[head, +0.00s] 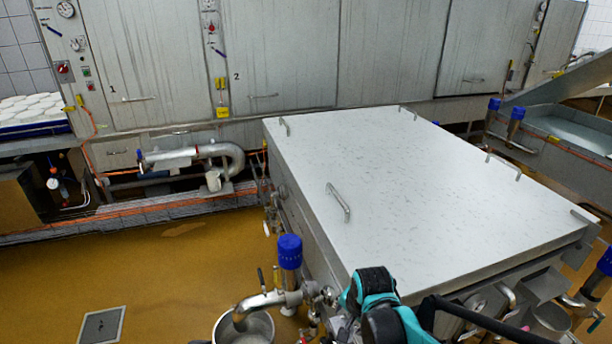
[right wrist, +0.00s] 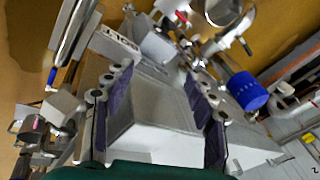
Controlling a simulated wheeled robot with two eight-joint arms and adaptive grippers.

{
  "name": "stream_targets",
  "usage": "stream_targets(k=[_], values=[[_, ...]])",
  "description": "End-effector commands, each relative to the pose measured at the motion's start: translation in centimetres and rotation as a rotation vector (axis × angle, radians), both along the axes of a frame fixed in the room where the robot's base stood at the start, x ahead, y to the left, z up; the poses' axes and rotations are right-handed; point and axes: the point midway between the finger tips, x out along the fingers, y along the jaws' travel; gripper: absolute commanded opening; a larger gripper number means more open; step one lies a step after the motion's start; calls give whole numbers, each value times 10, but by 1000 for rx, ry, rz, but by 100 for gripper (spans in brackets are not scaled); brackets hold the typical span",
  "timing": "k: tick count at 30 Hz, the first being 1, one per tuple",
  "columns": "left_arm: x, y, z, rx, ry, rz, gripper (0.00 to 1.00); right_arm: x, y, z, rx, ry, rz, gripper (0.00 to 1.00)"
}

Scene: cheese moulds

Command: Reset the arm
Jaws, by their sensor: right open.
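My right gripper (right wrist: 156,85) is open in the right wrist view. Its two dark finger pads stand well apart with nothing held between them. Behind the fingers is grey metal equipment, apparently close, but I cannot tell the gap. In the head view a teal and black part of my arm (head: 385,310) comes up from the bottom edge, in front of the near edge of the large vat with a flat metal lid (head: 440,190). I cannot make out the fingers there. My left gripper is not in view.
A blue-capped valve (head: 290,252) and a metal bucket (head: 255,330) stand left of the vat; a blue cap (right wrist: 247,91) also shows in the right wrist view. Steel cabinets (head: 290,55) line the back. The brown floor (head: 150,265) at the left is mostly clear.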

Motion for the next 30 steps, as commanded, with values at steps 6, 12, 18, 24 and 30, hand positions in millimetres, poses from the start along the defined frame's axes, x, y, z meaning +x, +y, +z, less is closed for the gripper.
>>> stream_targets(k=[6,12,18,24,30], values=[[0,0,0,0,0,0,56,-56,-31,50,-121,-124,263,56],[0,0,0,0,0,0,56,-104,-52,70,-262,-225,492,56],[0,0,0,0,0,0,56,-133,-63,73,-372,-282,637,56],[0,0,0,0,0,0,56,-140,-66,73,-406,-296,680,56],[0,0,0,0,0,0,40,-139,-66,73,-406,-296,680,40]])
